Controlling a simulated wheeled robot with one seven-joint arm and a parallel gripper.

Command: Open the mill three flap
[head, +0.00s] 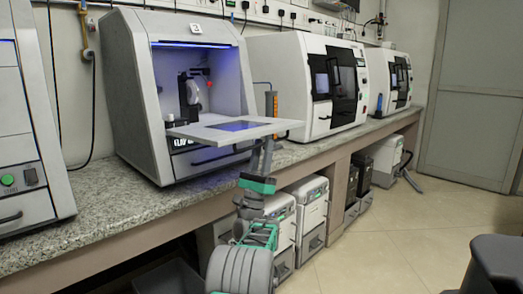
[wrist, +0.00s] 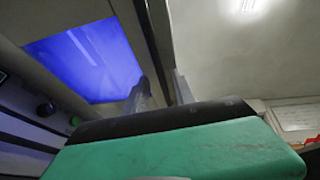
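The mill with a "3" label (head: 135,75) stands on the bench, a white box with a blue-lit interior. Its flap (head: 205,133) is lowered and sticks out level toward the front, with a blue-tinted window. My gripper (head: 267,145) is at the flap's front right edge, at and just below it; the fingertips are partly hidden. In the wrist view, the flap's blue window (wrist: 85,60) fills the upper left. My gripper's two fingers (wrist: 163,90) stand apart, with the flap's edge strip at or between them. Contact cannot be told.
Another mill (head: 315,80) stands close on the right and a further one (head: 395,75) beyond it. A machine with a green button (head: 25,160) is at the left. White boxes (head: 310,205) stand under the granite bench (head: 95,215).

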